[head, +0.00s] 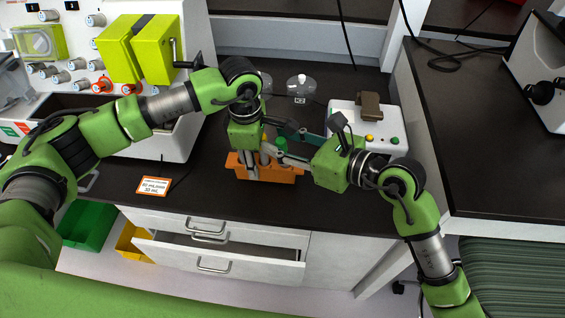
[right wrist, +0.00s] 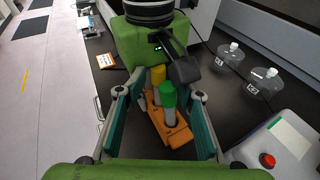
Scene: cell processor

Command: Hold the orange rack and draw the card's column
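The orange rack (head: 275,175) stands on the dark counter and holds columns, one with a green cap (right wrist: 168,95) and one with a yellow-orange cap (right wrist: 158,74). The white card (head: 154,186) with an orange border lies left of the rack; its print is too small to read surely. My right gripper (head: 280,143) is open, coming from the right; in the right wrist view its teal fingers stand apart on both sides of the rack (right wrist: 178,137). My left gripper (head: 246,160) points down over the rack's left part, at the columns; its fingertips are largely hidden.
Two clear flasks (right wrist: 229,55) (right wrist: 265,82) stand behind the rack. A white device (head: 378,130) with coloured buttons is to the right. The cell processor (head: 80,60) fills the left back. A drawer (head: 215,250) below stands partly open. The front counter right of the rack is clear.

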